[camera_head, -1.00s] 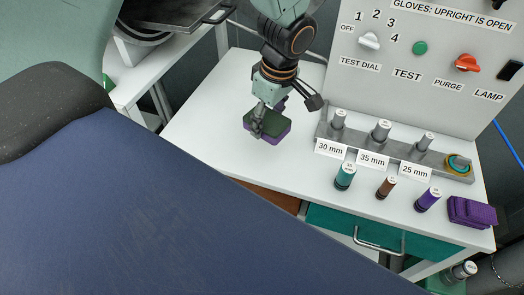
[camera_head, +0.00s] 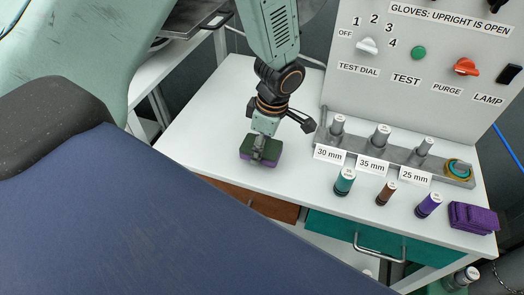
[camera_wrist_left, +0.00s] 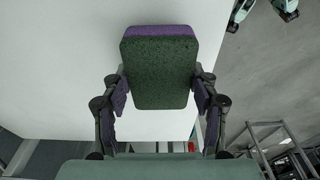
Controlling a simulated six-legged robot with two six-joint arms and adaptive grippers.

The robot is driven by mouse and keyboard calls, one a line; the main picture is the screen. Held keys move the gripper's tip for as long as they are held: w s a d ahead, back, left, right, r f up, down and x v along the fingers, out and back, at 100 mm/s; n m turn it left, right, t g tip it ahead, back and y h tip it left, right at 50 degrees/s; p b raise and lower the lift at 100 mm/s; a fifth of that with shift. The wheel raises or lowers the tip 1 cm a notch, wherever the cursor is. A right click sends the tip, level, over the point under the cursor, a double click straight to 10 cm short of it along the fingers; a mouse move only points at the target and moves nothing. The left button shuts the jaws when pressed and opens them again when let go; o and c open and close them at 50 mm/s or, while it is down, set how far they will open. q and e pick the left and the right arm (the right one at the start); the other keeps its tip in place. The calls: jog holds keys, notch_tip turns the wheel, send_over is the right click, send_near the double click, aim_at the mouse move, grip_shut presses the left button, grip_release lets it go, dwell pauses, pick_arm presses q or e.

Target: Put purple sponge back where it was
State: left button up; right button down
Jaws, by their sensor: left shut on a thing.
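The purple sponge (camera_head: 271,161) has a dark green pad on top and is near the front-left part of the white table. In the left wrist view the sponge (camera_wrist_left: 160,75) shows its green face, with a purple strip along the far edge. My left gripper (camera_head: 259,153) points down onto it. In the left wrist view the fingers of that gripper (camera_wrist_left: 160,88) are shut on its two sides. I cannot tell whether the sponge touches the table. My right gripper is not in view.
A purple folded cloth (camera_head: 473,218) lies at the table's right end. Teal (camera_head: 344,182), brown (camera_head: 385,188) and purple (camera_head: 429,205) cylinders stand before a grey rack (camera_head: 405,152) with labels. A control panel (camera_head: 430,90) rises behind.

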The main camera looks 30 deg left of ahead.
pick_arm(q)
notch_tip(320, 180, down, 2)
jog(key=shift+s+f, duration=0.1)
jog(key=shift+w+f, duration=0.1)
jog(key=shift+w, duration=0.1)
jog(key=shift+f, duration=0.15)
jog(key=o, duration=0.6)
jog(key=shift+s+b, duration=0.1)
jog(key=shift+b, duration=0.2)
jog(key=shift+o, duration=0.9)
jog(key=shift+s, duration=0.1)
jog(key=o, duration=0.3)
jog(key=shift+w, duration=0.2)
jog(key=shift+s, duration=0.1)
